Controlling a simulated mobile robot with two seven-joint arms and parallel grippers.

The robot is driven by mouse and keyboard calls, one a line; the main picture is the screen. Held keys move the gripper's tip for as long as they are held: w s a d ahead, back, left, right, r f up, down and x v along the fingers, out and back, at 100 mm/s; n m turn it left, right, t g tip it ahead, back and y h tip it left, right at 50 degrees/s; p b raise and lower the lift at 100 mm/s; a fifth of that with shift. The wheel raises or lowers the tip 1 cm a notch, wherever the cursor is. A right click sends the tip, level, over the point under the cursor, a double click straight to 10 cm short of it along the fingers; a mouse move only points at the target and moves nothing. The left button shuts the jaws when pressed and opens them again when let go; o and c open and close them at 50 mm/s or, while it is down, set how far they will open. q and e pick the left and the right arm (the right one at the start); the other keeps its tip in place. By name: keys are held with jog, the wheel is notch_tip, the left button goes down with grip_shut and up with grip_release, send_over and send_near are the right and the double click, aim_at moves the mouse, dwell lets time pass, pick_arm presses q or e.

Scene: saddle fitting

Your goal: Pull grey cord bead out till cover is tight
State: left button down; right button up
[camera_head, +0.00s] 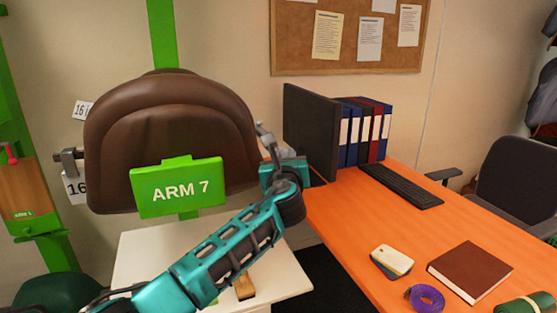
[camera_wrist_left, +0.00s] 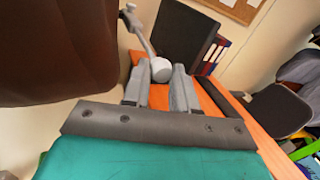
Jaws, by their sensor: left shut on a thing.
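A brown leather saddle with its cover (camera_head: 170,125) sits on a green stand marked ARM 7 (camera_head: 177,187). It also fills the upper left of the left wrist view (camera_wrist_left: 55,50). My left gripper (camera_head: 268,142) is at the saddle's right side in the head view. In the left wrist view its two fingers (camera_wrist_left: 161,80) are shut on the pale grey cord bead (camera_wrist_left: 161,69). A grey cord (camera_wrist_left: 141,33) runs from the bead up and left to a small grey fitting beside the saddle. My right gripper is not in view.
An orange desk (camera_head: 345,215) stands at the right, with a dark monitor (camera_head: 310,132) close to my left gripper, a keyboard (camera_head: 400,186), a brown book (camera_head: 470,271) and purple tape (camera_head: 425,298). A white table (camera_head: 140,255) is below the saddle.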

pick_arm(q)
jog(key=shift+f, duration=0.1)
jog(key=c, duration=0.9)
grip_release()
jog(key=shift+o, duration=0.2)
jog(key=s+p, duration=0.1)
jog(key=s, duration=1.1)
jog(key=shift+s+a, duration=0.4)
